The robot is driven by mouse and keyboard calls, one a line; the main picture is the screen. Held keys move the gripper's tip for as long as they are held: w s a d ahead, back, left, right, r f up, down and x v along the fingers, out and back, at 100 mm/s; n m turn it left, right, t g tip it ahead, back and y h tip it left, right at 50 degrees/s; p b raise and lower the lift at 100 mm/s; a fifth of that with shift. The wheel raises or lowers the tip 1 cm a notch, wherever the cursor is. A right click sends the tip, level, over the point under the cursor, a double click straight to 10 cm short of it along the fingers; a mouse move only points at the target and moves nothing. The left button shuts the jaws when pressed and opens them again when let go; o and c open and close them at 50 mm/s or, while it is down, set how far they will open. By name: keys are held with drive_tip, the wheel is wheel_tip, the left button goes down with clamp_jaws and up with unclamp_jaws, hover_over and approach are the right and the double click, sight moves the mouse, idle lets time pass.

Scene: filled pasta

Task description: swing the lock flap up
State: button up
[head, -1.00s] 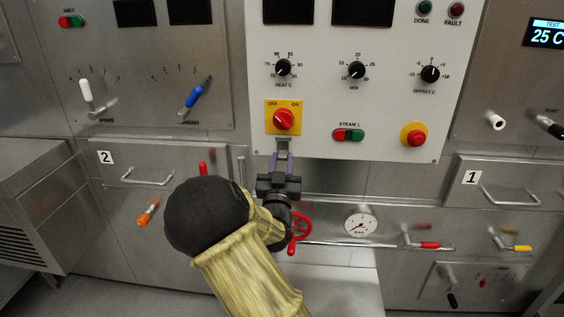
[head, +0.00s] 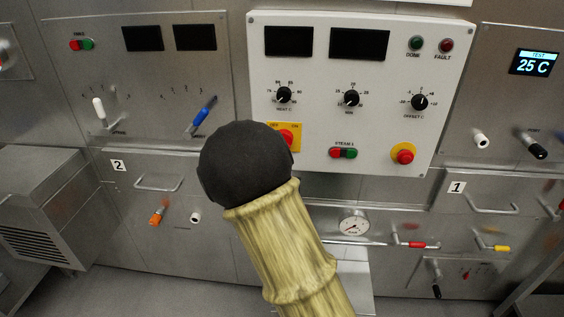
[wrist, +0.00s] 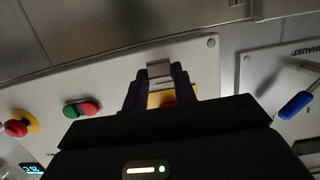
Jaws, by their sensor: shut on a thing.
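The lock flap (wrist: 159,70) is a small bright metal plate, seen in the wrist view between the dark fingertips of my gripper (wrist: 158,78). The fingers are shut on it. Right by it, the yellow OFF/ON plate (wrist: 155,101) with its red switch knob shows partly between the fingers. In the head view the black joint of my arm hides my gripper and the flap. There, only the upper right part of the OFF/ON switch (head: 291,136) shows. The flap's exact angle cannot be told.
The white control panel (head: 384,100) carries dials, a red-green button pair (head: 343,153) and a red emergency button (head: 403,154) right of the switch. A blue-handled lever (head: 205,110) stands out at left. A pressure gauge (head: 354,223) sits below the panel.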

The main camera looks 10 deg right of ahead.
wheel_tip(320, 180, up, 5)
drive_tip(key=g+y+p, duration=0.1)
drive_tip(key=g+p, duration=0.3)
drive_tip(key=p, duration=0.6)
drive_tip(key=g+y+p, duration=0.2)
drive_tip(key=g+p, duration=0.3)
drive_tip(key=p, duration=0.5)
drive_tip(key=shift+w+d+r, duration=0.1)
drive_tip(key=shift+w+r, duration=0.05)
drive_tip(key=o, duration=1)
drive_tip(key=v, duration=1.7)
drive_tip(key=shift+w+r+b, duration=0.3)
drive_tip(key=shift+d, duration=0.1)
